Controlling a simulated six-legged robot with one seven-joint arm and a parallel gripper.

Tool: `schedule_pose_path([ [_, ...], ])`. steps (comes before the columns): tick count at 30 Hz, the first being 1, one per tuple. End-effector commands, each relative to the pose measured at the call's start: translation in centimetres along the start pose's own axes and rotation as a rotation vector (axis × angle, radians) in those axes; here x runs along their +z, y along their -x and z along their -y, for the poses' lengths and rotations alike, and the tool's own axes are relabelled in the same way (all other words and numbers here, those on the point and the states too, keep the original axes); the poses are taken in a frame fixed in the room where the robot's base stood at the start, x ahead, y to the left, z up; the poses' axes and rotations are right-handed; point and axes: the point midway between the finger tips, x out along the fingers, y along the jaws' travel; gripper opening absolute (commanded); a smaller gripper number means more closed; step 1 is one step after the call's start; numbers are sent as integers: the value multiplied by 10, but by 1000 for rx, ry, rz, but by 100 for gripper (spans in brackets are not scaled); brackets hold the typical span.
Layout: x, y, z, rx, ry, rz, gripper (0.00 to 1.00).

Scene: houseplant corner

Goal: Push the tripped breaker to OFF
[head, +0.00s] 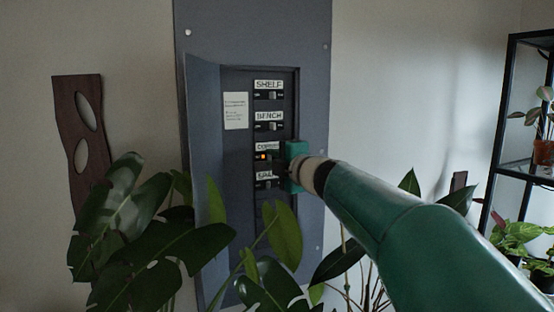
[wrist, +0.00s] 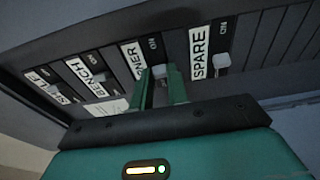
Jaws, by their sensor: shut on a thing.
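The breaker panel (head: 245,190) is open on the wall, with a column of labelled breakers. From the top they read SHELF (head: 268,84), BENCH (head: 269,116), a partly covered label ending in "NER" in the wrist view (wrist: 133,60), and SPARE (wrist: 200,50). An orange light (head: 262,156) glows on the third breaker. My gripper (head: 284,156) is at this breaker. In the wrist view its green fingers (wrist: 160,90) are shut on the pale switch lever (wrist: 159,71) of that breaker. The lever's exact position is hard to tell.
The panel door (head: 203,120) stands open on the left. Large plant leaves (head: 135,225) cover the lower left and lower middle. A paper note (head: 236,111) is beside the upper breakers. A black shelf with potted plants (head: 543,152) stands at the right.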

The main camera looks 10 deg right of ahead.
Motion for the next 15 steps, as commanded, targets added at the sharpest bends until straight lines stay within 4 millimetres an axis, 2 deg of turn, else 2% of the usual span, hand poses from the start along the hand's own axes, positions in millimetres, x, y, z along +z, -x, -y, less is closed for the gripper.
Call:
schedule_pose_path([
  [6, -8, -2, -3, 8, 0, 143, 0],
  [15, -8, -1, -2, 1, 0, 215, 0],
])
